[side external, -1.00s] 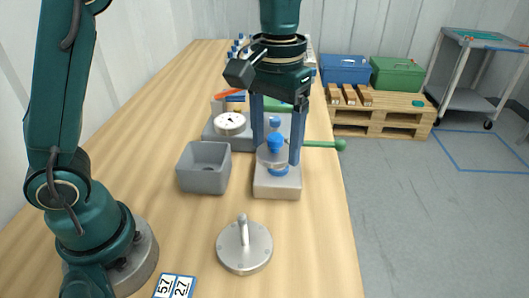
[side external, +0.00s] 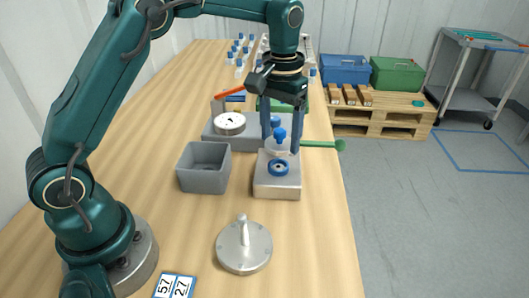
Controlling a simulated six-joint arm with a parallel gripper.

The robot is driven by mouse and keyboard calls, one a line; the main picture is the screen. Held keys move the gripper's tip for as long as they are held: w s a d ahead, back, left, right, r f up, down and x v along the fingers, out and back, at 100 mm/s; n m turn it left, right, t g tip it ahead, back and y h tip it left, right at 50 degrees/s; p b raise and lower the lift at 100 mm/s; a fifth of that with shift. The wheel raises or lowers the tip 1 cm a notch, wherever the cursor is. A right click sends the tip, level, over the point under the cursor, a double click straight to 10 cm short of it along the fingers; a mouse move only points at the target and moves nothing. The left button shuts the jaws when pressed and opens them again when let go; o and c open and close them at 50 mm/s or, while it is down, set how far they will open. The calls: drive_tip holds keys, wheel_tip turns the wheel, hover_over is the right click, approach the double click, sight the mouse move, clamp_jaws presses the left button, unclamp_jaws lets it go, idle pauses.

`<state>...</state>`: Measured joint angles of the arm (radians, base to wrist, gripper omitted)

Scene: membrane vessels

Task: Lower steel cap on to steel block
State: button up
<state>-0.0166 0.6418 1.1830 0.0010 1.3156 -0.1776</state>
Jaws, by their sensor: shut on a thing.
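The steel cap (side external: 257,254), a round grey lid with bolts around its rim and an upright bent handle, lies on the table in front. The steel block (side external: 277,188) stands behind it, with a blue ring (side external: 278,169) around a dark centre on its top. My gripper (side external: 280,146) is at the far side of the block, pointing down. Its fingers are shut on a pale piece with a blue knob (side external: 280,134). This piece is behind the ring in the picture; its exact height is unclear. The gripper is well away from the steel cap.
An open grey bin (side external: 204,168) stands left of the block. Behind are a grey base with a round dial gauge (side external: 229,123) and a green lever (side external: 325,144) reaching past the table's right edge. A number card (side external: 174,286) lies at the front. Blue-capped vials stand far back.

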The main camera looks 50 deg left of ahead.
sight(280, 142)
drive_tip(key=shift+f, duration=2.1)
drive_tip(key=o, duration=1.5)
drive_tip(key=shift+r, duration=2.55)
